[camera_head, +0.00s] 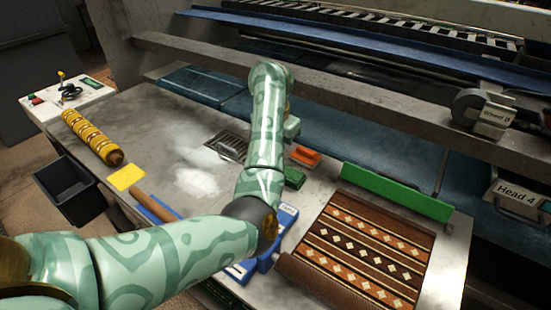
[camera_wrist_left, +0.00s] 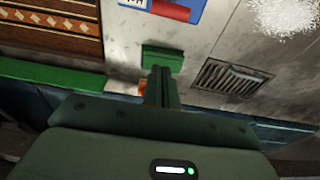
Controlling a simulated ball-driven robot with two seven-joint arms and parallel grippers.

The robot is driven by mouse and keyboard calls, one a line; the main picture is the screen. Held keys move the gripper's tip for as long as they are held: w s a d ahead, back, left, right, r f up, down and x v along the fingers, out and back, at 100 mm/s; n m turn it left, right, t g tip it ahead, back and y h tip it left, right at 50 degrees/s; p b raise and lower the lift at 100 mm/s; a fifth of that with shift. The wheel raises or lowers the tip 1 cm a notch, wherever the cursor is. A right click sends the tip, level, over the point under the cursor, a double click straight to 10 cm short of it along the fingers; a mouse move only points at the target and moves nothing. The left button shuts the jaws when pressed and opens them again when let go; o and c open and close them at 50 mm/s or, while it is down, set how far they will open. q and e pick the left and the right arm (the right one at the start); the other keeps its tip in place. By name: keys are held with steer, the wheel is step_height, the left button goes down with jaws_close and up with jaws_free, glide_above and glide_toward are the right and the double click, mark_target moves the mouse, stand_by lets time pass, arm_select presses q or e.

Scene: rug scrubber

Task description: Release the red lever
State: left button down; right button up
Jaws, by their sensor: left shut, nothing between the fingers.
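I cannot clearly make out a red lever in either view. In the left wrist view a red bar (camera_wrist_left: 170,10) shows at the top edge, beside a blue piece; I cannot tell if it is the lever. My left gripper's thin fingers (camera_wrist_left: 161,74) are together and empty. They point toward a green block (camera_wrist_left: 162,57), and I cannot tell if they touch it. An orange block (camera_wrist_left: 142,87) is mostly hidden by the fingers. In the head view my left arm crosses the middle and hides the fingertips. My right gripper is not in view.
The head view shows a patterned rug (camera_head: 365,250) at right, a green bar (camera_head: 395,192) behind it and a yellow roll (camera_head: 92,136) at left. A control box (camera_head: 60,100) with a red button stands at far left.

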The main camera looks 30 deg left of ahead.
arm_select(q)
steer(key=f+b, duration=0.1)
steer(key=f, duration=0.2)
steer(key=f+b, duration=0.1)
steer(key=f, duration=0.2)
steer(key=w+f+b, duration=0.1)
steer(key=f, duration=0.2)
steer(key=shift+f, duration=0.2)
steer(key=s+p, duration=0.1)
steer(key=s+r+p, duration=0.1)
steer(key=s+r, duration=0.1)
steer(key=s, duration=0.1)
steer(key=shift+a+p, duration=0.2)
steer(key=shift+p, duration=0.2)
steer(key=shift+w+f, duration=0.1)
steer(key=shift+f, duration=0.05)
